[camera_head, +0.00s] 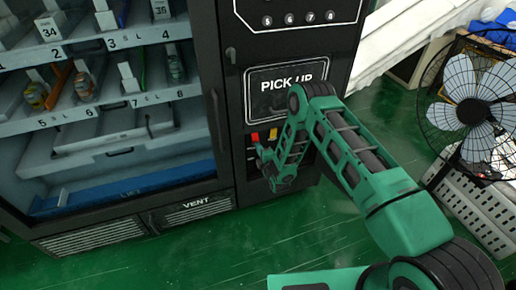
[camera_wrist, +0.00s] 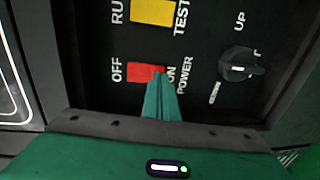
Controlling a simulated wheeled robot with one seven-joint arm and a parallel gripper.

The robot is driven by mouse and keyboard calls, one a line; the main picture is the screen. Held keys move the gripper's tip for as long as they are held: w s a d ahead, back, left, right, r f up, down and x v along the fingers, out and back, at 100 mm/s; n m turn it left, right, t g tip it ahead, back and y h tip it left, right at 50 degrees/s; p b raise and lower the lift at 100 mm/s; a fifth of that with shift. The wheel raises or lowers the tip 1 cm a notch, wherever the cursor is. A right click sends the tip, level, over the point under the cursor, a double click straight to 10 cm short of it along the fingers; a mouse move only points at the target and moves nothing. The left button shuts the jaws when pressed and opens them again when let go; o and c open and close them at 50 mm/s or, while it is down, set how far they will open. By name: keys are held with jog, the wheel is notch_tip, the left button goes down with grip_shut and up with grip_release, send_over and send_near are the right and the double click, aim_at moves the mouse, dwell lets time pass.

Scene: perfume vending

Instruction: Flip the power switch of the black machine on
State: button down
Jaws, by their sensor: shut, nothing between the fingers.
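The black machine (camera_head: 232,110) is a tall vending machine with a dark control panel low on its right side. Its red power switch (camera_wrist: 140,70) is in the wrist view, between the labels OFF at left and ON at right; POWER is printed beside ON. The red switch also shows in the head view (camera_head: 254,137). My gripper (camera_wrist: 159,78) is shut and empty. Its fingertips lie over the right, ON-side part of the red switch and hide some of it. Whether they touch it, and which way the switch is tipped, I cannot tell.
A yellow switch (camera_wrist: 153,11) marked RUN and TEST is above the red one. A black knob (camera_wrist: 240,65) is to the right. Raised panel edges surround the controls. A PICK UP flap (camera_head: 287,88) is above the panel. A fan (camera_head: 470,110) stands at right.

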jog(key=shift+w+f, duration=0.1)
jog(key=shift+w, duration=0.3)
dwell(0.3)
jog(key=s+d+f, duration=0.1)
jog(key=s+d, duration=0.1)
jog(key=s, duration=0.4)
jog(key=s+d+f, duration=0.1)
jog(key=s, duration=0.6)
jog(key=shift+d, duration=0.35)
jog(key=shift+s, duration=0.1)
